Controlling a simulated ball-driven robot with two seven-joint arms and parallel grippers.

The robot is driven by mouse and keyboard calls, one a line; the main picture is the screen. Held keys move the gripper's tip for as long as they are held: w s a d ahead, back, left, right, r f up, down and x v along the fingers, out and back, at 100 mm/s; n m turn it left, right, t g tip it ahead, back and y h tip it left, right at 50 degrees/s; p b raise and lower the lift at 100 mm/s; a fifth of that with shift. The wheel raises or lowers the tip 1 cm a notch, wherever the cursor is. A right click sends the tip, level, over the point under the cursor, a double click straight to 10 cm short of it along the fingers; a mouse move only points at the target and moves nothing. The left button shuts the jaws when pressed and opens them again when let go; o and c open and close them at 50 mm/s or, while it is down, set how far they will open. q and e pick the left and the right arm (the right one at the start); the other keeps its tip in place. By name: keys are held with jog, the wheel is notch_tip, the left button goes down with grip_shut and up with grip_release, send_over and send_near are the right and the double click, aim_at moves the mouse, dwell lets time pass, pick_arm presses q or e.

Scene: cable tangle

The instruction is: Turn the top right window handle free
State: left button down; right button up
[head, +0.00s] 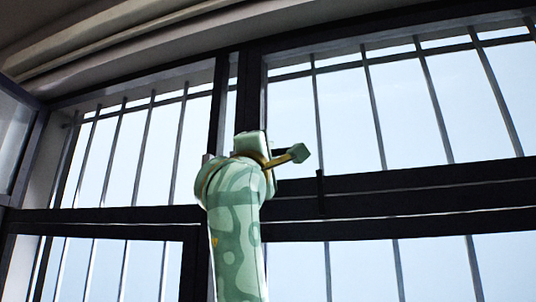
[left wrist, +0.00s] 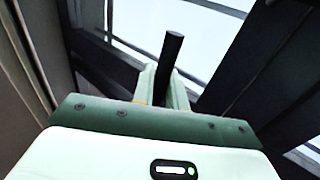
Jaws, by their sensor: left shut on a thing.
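My left gripper (head: 285,156) is raised in front of the dark window frame, near its centre post. In the left wrist view its two pale green fingers (left wrist: 163,88) are shut on a black bar-like handle (left wrist: 172,52), whose end sticks up past them. In the head view the gripper and arm hide this grip, so I cannot tell there where the handle joins the frame. Another short dark upright piece (head: 320,190) shows on the crossbar to the right of the gripper, apart from it in the picture. My right gripper is not in view.
Thin vertical bars (head: 376,110) stand behind the panes. A dark crossbar (head: 430,188) runs below the upper panes. An angled pane (head: 14,145) stands at the far left, and a pale ledge (head: 120,35) runs above. The space right of the gripper looks clear.

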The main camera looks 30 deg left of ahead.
pick_arm(q)
jog(key=shift+w+f, duration=0.1)
jog(key=c, duration=1.5)
grip_release()
jog(key=shift+a, duration=0.1)
jog(key=shift+w, duration=0.1)
jog(key=b+v, duration=0.7)
jog(key=v, duration=0.9)
jog(key=shift+b, duration=0.35)
jog(key=shift+f, duration=0.15)
